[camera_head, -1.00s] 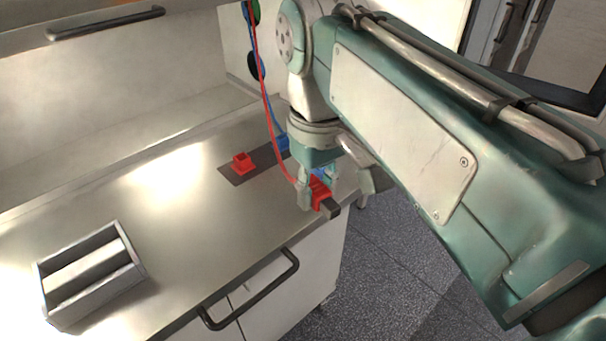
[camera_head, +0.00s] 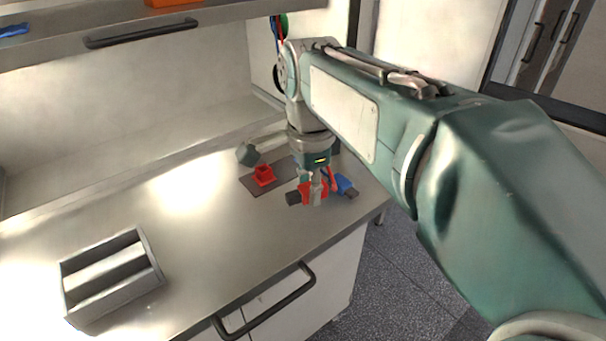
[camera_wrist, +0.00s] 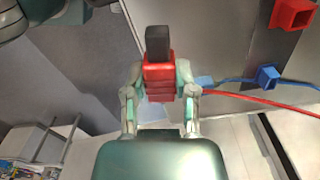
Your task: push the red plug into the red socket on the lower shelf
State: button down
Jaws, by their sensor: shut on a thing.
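My gripper (camera_head: 314,190) is shut on the red plug (camera_head: 308,196), whose dark tip points left in the head view. In the wrist view the red plug (camera_wrist: 158,82) sits between both fingers, its dark tip pointing up the picture. The open red socket (camera_head: 263,177) stands on a dark plate on the lower metal shelf (camera_head: 205,230). It also shows at the top right of the wrist view (camera_wrist: 292,12). The plug is apart from the socket, to its right and nearer the shelf's front edge. A red cable (camera_wrist: 265,100) runs right in the wrist view.
A blue plug-like piece (camera_head: 345,185) is right of my gripper. In the wrist view a blue piece (camera_wrist: 267,76) lies near the red cable, with a blue cable. A grey divided tray (camera_head: 110,275) stands at the front left. The shelf between tray and socket is clear.

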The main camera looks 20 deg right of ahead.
aim_at(299, 214)
jog(key=m, duration=0.1)
jog(key=w+f+m, duration=0.1)
jog(key=m, duration=0.1)
jog(key=w+m, duration=0.1)
jog(key=m, duration=0.1)
jog(key=shift+w+a+f, duration=0.1)
jog(key=shift+w+f, duration=0.1)
jog(key=shift+f, duration=0.15)
jog(key=m, duration=0.1)
jog(key=w+f+m, duration=0.1)
jog(key=m, duration=0.1)
jog(key=w+m, duration=0.1)
jog(key=shift+a+f+m, duration=0.1)
jog(key=shift+f+m, duration=0.15)
jog(key=shift+m, duration=0.15)
jog(key=shift+f, duration=2.35)
jog(key=shift+c, duration=1.7)
grip_release()
notch_tip(299, 214, up, 12)
